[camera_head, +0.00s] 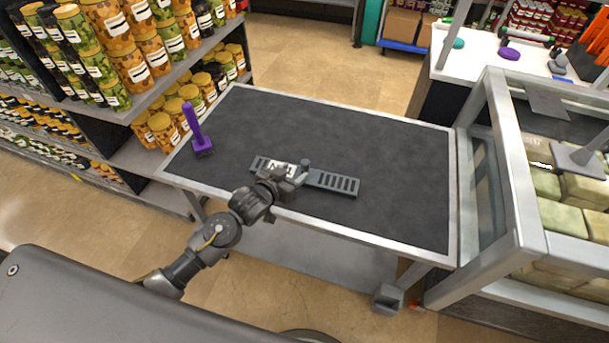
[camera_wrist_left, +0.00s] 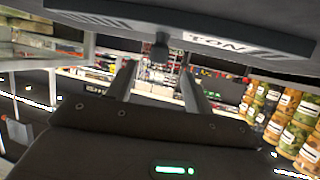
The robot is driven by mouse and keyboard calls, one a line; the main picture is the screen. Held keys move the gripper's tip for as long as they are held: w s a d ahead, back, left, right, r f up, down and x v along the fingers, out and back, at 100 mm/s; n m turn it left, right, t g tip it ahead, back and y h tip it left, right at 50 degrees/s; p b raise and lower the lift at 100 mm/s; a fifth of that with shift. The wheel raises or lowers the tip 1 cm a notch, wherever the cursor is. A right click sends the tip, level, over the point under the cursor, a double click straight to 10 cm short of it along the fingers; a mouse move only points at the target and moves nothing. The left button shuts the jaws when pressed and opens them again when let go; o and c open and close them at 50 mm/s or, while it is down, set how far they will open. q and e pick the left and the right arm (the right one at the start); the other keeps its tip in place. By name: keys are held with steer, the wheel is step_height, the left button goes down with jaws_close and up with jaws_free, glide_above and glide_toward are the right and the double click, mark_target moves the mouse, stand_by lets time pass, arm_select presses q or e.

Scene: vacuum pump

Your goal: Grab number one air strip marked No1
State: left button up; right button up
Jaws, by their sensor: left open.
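The grey slotted air strip (camera_head: 335,182) lies on the dark table top and carries a white label marked No1. In the left wrist view the strip (camera_wrist_left: 225,45) runs across the top with its label upside down. A short dark knob (camera_wrist_left: 160,47) sticks out from its middle. My left gripper (camera_head: 297,179) is at the strip's middle and covers part of it. In the left wrist view its two fingers are apart, and the knob shows between and just beyond the fingertips (camera_wrist_left: 157,78). Contact cannot be told. My right gripper is not in view.
A purple tool (camera_head: 197,132) stands on the table's left part. The table (camera_head: 400,150) is otherwise clear. Shelves of jars (camera_head: 130,45) stand close on the left. A grey-framed bin (camera_head: 517,190) with packages borders the table on the right.

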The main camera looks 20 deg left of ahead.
mark_target(303, 165)
arm_select(q)
steer(key=p+x, duration=0.1)
steer(key=x, duration=0.4)
steer(key=shift+r, duration=0.1)
jaws_close()
